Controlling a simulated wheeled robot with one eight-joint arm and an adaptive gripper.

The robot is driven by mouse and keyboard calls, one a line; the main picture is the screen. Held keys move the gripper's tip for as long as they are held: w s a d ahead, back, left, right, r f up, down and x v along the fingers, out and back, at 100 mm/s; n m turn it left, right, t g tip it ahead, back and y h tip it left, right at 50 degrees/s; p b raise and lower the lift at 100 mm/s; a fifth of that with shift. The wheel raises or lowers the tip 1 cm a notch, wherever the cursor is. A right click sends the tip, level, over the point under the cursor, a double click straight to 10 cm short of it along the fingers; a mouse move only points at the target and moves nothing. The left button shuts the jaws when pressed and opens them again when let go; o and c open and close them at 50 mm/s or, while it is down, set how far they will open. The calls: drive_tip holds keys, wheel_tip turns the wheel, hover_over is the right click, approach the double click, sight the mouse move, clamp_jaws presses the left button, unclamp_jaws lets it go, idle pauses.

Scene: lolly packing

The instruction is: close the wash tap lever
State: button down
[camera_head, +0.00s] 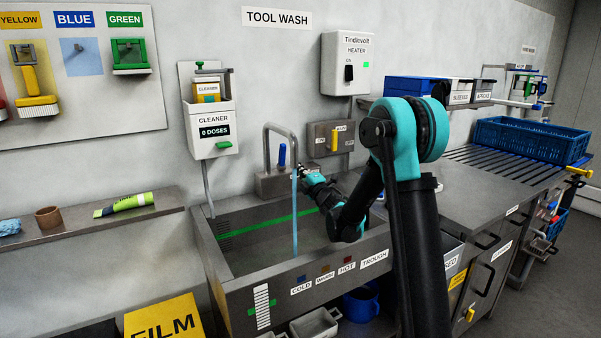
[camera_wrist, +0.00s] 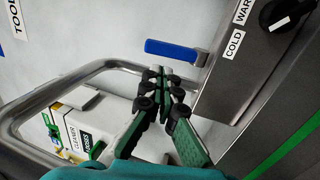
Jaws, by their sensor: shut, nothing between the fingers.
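The wash tap lever is a blue handle (camera_head: 282,155) on the grey tap block (camera_head: 268,187) at the wall. It stands upright in the head view and also shows in the wrist view (camera_wrist: 170,50). The curved metal spout (camera_head: 267,130) arches beside it, and a blue stream of water (camera_head: 295,225) falls from it into the trough. My gripper (camera_head: 302,171) is shut and empty, just right of the lever in the head view. In the wrist view its fingertips (camera_wrist: 160,78) are together close to the lever, with a small gap seen between them.
The metal trough (camera_head: 255,290) lies below, with a green line inside. A black knob (camera_wrist: 285,14) with COLD and WARM labels sits near the lever. A cleaner dispenser (camera_head: 213,130) hangs left, and a heater box (camera_head: 347,64) and yellow-handled panel (camera_head: 318,140) are to the right.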

sight(284, 150)
drive_tip(key=x, duration=0.8)
drive_tip(key=shift+w+r, duration=0.1)
drive_tip(key=shift+w, duration=0.15)
drive_tip(key=shift+a, duration=0.1)
drive_tip(key=shift+w+r, duration=0.1)
drive_tip(key=shift+w+a+r, duration=0.6)
drive_tip(key=shift+w, duration=0.15)
